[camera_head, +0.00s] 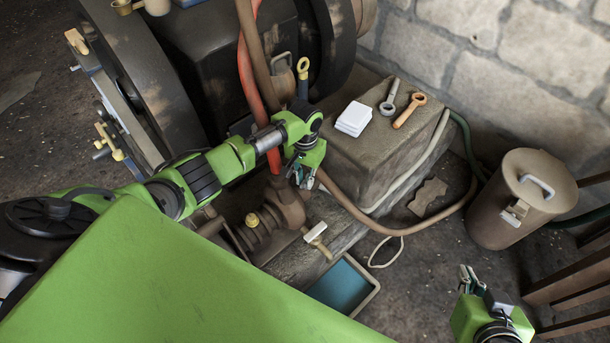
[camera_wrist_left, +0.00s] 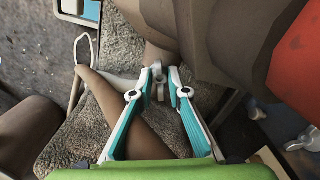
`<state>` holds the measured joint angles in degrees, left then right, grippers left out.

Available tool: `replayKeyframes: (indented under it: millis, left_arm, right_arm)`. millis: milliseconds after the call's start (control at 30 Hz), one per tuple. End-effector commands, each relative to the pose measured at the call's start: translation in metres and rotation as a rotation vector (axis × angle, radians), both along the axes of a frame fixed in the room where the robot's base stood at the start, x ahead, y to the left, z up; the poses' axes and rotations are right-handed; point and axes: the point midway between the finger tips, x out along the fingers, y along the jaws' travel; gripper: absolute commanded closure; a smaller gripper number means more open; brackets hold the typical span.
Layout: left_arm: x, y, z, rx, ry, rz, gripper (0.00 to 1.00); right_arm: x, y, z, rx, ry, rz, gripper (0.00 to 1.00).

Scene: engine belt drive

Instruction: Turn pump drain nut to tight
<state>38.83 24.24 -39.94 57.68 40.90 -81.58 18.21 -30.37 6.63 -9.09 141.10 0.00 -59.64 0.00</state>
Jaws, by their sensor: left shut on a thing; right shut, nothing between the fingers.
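The brown pump body (camera_head: 285,210) sits low beside the engine, below my left gripper in the head view. My left gripper (camera_head: 306,178) points down at its upper right side. In the left wrist view, the fingertips of my left gripper (camera_wrist_left: 159,74) close around a small grey metal piece, which looks like the drain nut (camera_wrist_left: 160,91), next to a brown rounded housing. The nut is hidden in the head view, and how tight it sits cannot be told. My right gripper (camera_head: 468,278) is shut and empty above the floor at the lower right.
A stone block (camera_head: 370,150) carries a white box (camera_head: 354,118), a grey wrench (camera_head: 389,98) and an orange-brown wrench (camera_head: 409,110). A blue-lined tray (camera_head: 342,286) lies below a white-handled tap (camera_head: 315,232). A lidded brown bin (camera_head: 515,200) stands right. A brown hose (camera_head: 400,229) crosses between.

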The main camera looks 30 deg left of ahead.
Motion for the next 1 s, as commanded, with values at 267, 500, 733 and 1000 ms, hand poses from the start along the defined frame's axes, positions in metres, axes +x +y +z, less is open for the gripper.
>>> replayKeyframes:
  millis: [267,500,733,1000]
  left_arm:
    - [0.0,0.0,0.002,0.0,0.001,-0.107,1.0]
    - [0.0,0.0,0.002,0.0,0.001,-0.218,1.0]
    - [0.0,0.0,0.001,0.0,0.001,-0.317,1.0]
    - [0.0,0.0,0.0,0.0,-0.001,-0.379,1.0]
  right_arm:
    - [-0.054,-0.019,-0.034,-0.058,0.268,-0.02,1.0]
    - [-0.105,-0.034,-0.051,-0.102,0.482,-0.037,1.0]
    - [-0.125,-0.04,-0.053,-0.118,0.563,-0.044,1.0]
    - [-0.124,-0.039,-0.05,-0.119,0.561,-0.043,1.0]
